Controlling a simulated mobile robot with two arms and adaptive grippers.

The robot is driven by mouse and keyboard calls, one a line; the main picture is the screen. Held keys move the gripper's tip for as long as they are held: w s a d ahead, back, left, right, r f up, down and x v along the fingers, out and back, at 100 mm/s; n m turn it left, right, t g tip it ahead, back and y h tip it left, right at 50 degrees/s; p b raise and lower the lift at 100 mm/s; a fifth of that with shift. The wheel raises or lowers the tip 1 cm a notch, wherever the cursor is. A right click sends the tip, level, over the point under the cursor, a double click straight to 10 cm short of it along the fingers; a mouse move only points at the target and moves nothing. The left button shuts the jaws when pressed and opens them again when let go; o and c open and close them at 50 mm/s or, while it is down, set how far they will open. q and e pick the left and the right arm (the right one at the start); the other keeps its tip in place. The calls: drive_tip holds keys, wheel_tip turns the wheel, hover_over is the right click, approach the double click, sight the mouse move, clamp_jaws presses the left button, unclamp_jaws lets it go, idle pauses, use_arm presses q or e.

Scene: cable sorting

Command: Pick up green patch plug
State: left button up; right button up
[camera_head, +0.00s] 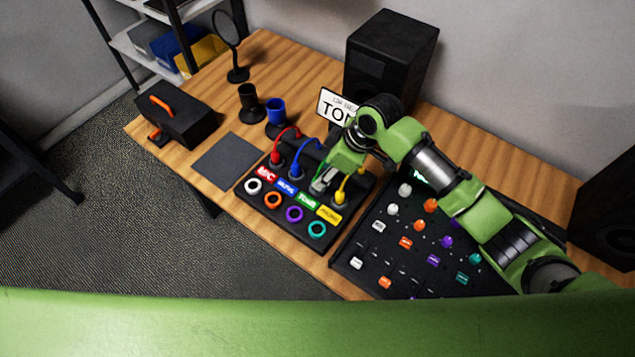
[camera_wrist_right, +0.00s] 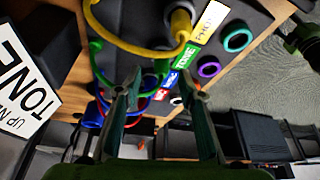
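The patch box (camera_head: 272,218) stands on the desk with red (camera_head: 276,157), blue (camera_head: 297,171) and yellow (camera_head: 340,196) plugs upright in a row. The green label (camera_head: 307,201) marks the spot between blue and yellow. My right gripper (camera_head: 321,186) is directly over that spot and hides the green plug in the head view. In the right wrist view the gripper (camera_wrist_right: 165,88) has its fingers apart. A green cable (camera_wrist_right: 96,62) curves in beside the left finger. The green plug appears to lie between or just beyond the fingertips, but contact is unclear. My left gripper is not in view.
The yellow cable (camera_wrist_right: 135,47) arches close to the fingers. A mixer board (camera_head: 385,245) with coloured knobs lies right of the box. A sign (camera_head: 335,107) and a black speaker (camera_head: 391,55) stand behind. A dark mat (camera_head: 226,160) lies left.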

drive_tip(key=x, duration=0.2)
drive_tip(key=shift+s+a+f, duration=0.1)
drive_tip(key=shift+a+f, duration=0.1)
drive_tip(key=shift+f, duration=0.05)
drive_tip(key=shift+a+f, duration=0.1)
drive_tip(key=shift+f, duration=0.3)
clamp_jaws()
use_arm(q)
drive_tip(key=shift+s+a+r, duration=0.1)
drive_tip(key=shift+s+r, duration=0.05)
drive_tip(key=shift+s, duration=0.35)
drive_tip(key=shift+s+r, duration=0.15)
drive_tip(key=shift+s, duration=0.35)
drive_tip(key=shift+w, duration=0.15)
